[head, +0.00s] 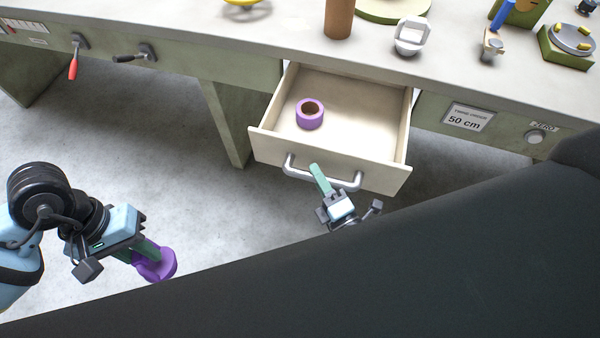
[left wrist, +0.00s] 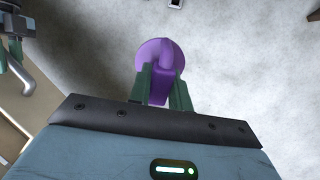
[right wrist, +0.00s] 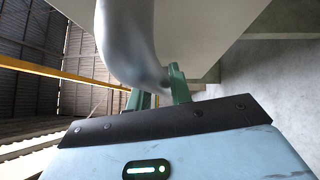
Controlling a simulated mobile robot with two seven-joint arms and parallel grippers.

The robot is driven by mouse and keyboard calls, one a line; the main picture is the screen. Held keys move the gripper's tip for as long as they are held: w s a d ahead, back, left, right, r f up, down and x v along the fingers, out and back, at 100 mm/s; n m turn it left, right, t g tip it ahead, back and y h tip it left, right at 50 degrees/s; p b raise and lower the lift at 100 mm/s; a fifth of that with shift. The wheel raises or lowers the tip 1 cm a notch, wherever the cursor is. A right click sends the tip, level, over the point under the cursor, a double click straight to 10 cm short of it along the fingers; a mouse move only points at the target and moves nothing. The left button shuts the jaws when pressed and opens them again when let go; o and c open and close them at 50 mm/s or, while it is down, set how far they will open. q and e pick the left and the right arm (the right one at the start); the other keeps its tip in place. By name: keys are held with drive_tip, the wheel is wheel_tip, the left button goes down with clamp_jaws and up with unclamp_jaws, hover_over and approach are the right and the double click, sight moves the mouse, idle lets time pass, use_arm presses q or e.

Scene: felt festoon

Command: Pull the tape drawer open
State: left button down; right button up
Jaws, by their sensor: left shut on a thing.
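The tape drawer (head: 382,155) is pulled well out from the green bench and stands open. A purple tape roll (head: 310,115) lies inside it, towards the left. The drawer's silver bar handle (head: 300,172) also shows close up in the right wrist view (right wrist: 128,40). My right gripper (head: 319,172) is at the handle, its green fingers on either side of the bar in the right wrist view (right wrist: 160,88). My left gripper (head: 150,254) is shut on a purple round piece with a raised grip (head: 163,266), held clear of the bench; it also shows in the left wrist view (left wrist: 160,52).
The bench top (head: 280,48) carries a brown cylinder (head: 339,18), a white holder (head: 410,37) and a green-based dish (head: 570,42). A red-handled lever (head: 74,62) sticks out at the left. A "50 cm" sign (head: 467,118) is right of the drawer. Open floor lies below.

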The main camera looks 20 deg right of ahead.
drive_tip(key=o, duration=0.4)
use_arm(q)
drive_tip(key=shift+a+b+x, duration=0.15)
drive_tip(key=shift+b+x, duration=0.3)
drive_tip(key=shift+x, duration=0.15)
drive_tip(key=shift+a+b+x, duration=0.15)
drive_tip(key=shift+b+x, duration=0.25)
drive_tip(key=shift+x, duration=0.25)
use_arm(e)
drive_tip(key=v, duration=1.2)
